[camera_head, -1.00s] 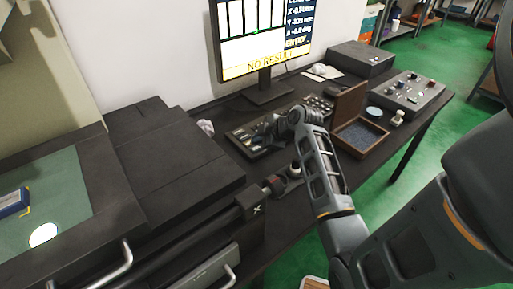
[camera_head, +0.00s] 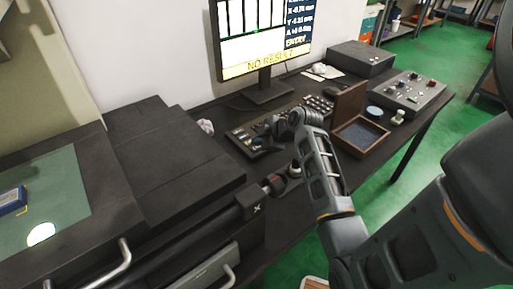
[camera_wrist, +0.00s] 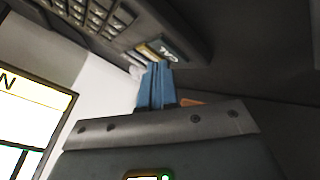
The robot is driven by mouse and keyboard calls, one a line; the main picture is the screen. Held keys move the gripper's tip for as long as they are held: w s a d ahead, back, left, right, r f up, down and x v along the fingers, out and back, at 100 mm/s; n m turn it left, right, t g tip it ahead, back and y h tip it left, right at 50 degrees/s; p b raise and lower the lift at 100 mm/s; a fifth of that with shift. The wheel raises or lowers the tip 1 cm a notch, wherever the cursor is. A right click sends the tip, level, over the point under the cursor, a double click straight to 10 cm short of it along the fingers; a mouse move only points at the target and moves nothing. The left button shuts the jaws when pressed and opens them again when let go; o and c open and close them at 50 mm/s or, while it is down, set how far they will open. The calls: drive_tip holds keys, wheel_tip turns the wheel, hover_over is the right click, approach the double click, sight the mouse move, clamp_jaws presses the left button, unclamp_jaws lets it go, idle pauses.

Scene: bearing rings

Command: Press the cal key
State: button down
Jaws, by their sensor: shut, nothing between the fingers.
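The cal key (camera_wrist: 168,55) is a dark key with light "CAL" lettering near the end of the black keypad. In the wrist view the blue fingertips (camera_wrist: 157,66) of my gripper are together and empty, right beside the lower edge of this key. I cannot tell whether they touch it. In the head view my gripper (camera_head: 266,130) is over the keypad (camera_head: 241,136), in front of the monitor. The cal key cannot be made out in the head view.
The monitor (camera_head: 262,72) reads "NO RESULT". An open wooden box (camera_head: 361,133) and a grey control box (camera_head: 408,92) stand to the right. A dark machine with a spindle and an X mark (camera_head: 257,208) is at the left front. A flat dark box (camera_head: 361,58) is behind.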

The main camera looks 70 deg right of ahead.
sight(258, 149)
drive_tip(key=shift+f, duration=0.35)
idle(0.5)
drive_tip(key=shift+r, duration=0.1)
drive_tip(key=shift+r+p, duration=0.35)
drive_tip(key=shift+r, duration=0.35)
wheel_tip(258, 149, up, 5)
drive_tip(key=p, duration=0.4)
idle(0.9)
